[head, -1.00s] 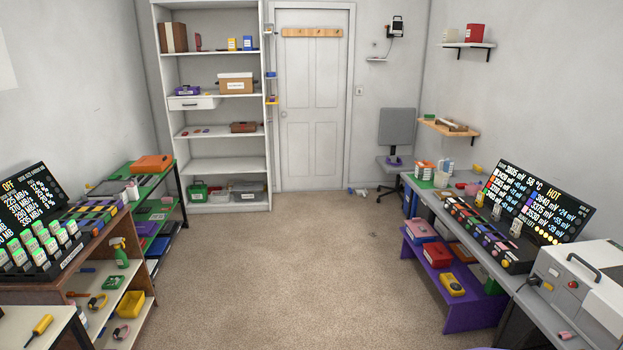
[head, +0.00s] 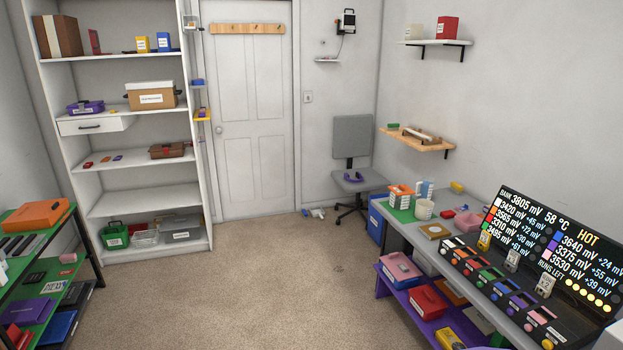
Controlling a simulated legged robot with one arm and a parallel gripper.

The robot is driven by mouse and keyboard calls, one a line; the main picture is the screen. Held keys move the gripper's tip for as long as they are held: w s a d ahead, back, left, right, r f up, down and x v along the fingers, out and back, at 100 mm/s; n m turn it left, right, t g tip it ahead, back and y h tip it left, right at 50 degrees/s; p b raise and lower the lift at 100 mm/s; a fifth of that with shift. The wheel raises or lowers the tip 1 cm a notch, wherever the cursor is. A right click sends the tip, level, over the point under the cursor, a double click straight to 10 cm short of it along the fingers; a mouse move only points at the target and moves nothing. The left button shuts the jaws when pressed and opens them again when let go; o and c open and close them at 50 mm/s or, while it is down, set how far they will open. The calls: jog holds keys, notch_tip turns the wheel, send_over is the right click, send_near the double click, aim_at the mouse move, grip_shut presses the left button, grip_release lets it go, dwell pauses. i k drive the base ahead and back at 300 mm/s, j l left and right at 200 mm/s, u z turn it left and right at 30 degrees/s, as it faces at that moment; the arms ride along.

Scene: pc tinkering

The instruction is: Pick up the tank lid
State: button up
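I cannot make out for sure which thing is the tank lid. On the grey bench at the right, a flat tan square piece (head: 436,231) with a pale round middle lies near a white tub (head: 424,209). A pink tray-like piece (head: 468,224) lies to the right of them. These are small in the head view, and I cannot tell whether one is the lid or the tank. My gripper is not in view.
The grey bench (head: 400,223) carries a battery bank with a lit display (head: 550,255); a purple low shelf (head: 400,301) stands below. A white shelf unit (head: 205,170), door (head: 250,110) and office chair (head: 352,150) are at the back.

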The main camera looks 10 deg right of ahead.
aim_at(399, 189)
jog(key=i+l+z, duration=0.1)
jog(key=i, duration=1)
jog(key=i+z, duration=0.1)
jog(key=i, duration=1)
jog(key=i+j+z, duration=0.15)
jog(key=i, duration=0.95)
jog(key=i+l+z, duration=0.1)
jog(key=i+z, duration=0.4)
jog(key=z, duration=0.2)
jog(key=i+z, duration=0.35)
jog(key=k, duration=0.05)
